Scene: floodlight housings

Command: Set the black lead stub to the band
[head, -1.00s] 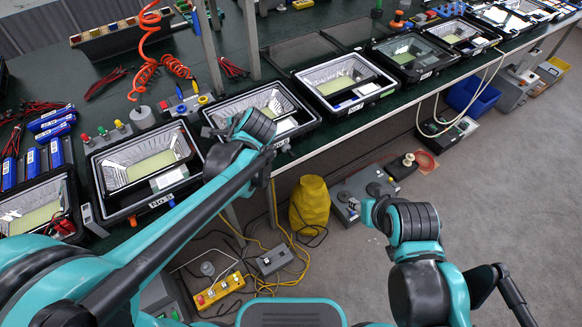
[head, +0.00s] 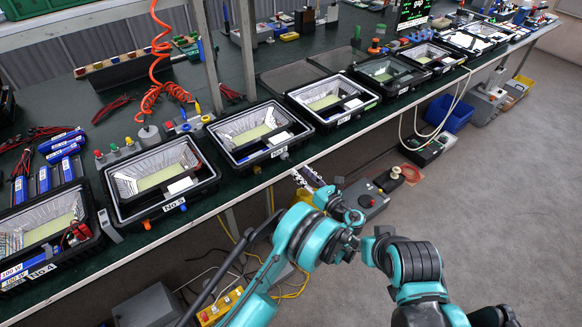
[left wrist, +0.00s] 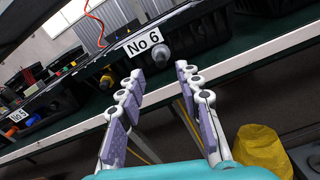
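In the head view the left gripper (head: 304,175) is in front of the bench edge. My right gripper is not visible; only its arm shows.
A yellow-orange stub (left wrist: 106,82) sits on the same housing, left of the label. Other open housings (head: 208,190) stand along the bench on both sides. The bench edge (left wrist: 70,135) runs below the housings. A yellow bag (left wrist: 262,150) is below, at right.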

